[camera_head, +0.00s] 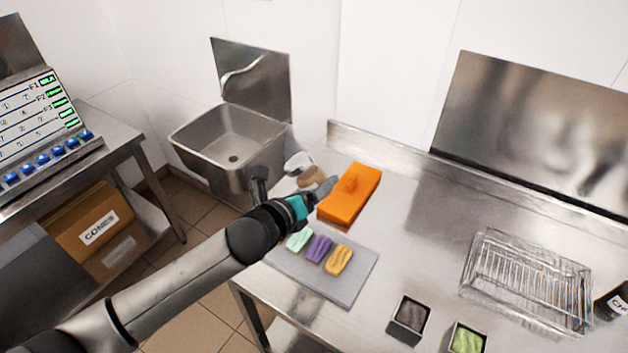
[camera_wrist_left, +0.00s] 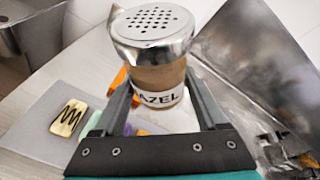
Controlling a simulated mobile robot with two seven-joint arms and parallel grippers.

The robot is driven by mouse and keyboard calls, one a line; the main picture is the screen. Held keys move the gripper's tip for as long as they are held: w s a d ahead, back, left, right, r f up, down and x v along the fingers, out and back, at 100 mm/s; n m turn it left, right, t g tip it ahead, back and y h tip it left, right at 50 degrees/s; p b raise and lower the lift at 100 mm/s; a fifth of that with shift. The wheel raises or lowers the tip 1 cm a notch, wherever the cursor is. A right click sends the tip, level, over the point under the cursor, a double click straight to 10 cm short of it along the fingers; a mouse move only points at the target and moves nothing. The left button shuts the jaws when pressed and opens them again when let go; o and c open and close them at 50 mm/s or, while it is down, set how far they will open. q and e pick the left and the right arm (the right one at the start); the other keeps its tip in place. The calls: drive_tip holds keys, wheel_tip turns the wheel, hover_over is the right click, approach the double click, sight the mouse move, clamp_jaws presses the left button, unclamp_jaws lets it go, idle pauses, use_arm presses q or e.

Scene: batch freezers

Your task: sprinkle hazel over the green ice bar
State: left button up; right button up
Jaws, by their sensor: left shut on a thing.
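My left gripper (camera_head: 312,186) is shut on the hazel shaker (camera_head: 310,176), a tan jar with a perforated metal lid. In the left wrist view the shaker (camera_wrist_left: 158,78) shows its label, partly hidden, reading "AZEL". In the head view it is held above the table's back left part, its lid leaning left. The green ice bar (camera_head: 299,239) lies on a grey board (camera_head: 351,289), in front of and below the gripper. In the wrist view the fingers partly hide the bars.
Two small tubs (camera_head: 409,318), a wire rack (camera_head: 525,283) and a dark bottle (camera_head: 613,302) stand further right. A sink (camera_head: 232,140) lies behind left. The table's middle is bare.

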use_arm(q)
drive_tip(key=f+n+h+b, duration=0.1)
drive_tip(key=f+n+b, duration=0.2)
drive_tip(key=b, duration=0.4)
drive_tip(key=d+f+n+t+h+b, duration=0.1)
drive_tip(key=f+n+h+b, duration=0.1)
drive_tip(key=b, duration=0.5)
drive_tip(key=s+d+f+n+t+h+b, duration=0.1)
drive_tip(key=f+n+b, duration=0.3)
drive_tip(key=b, duration=0.4)
drive_tip(key=shift+d+f+n+h, duration=0.3)
drive_tip(key=shift+f+n, duration=0.1)
drive_tip(key=shift+n, duration=0.4)
drive_tip(key=shift+a+r+n+t+b, duration=0.25)
drive_tip(key=shift+n+t+b, duration=0.2)
drive_tip(key=shift+n, duration=0.55)
drive_tip(key=shift+w+a+r+n+t+b, duration=0.1)
drive_tip(key=shift+r+n+t+b, duration=0.05)
drive_tip(key=shift+n, duration=0.45)
drive_tip(key=shift+w+a+r+n+t+b, duration=0.1)
drive_tip(key=shift+r+n+b, duration=0.05)
drive_tip(key=shift+n, duration=0.45)
drive_tip(key=shift+s, duration=0.1)
drive_tip(key=shift+p, duration=0.7)
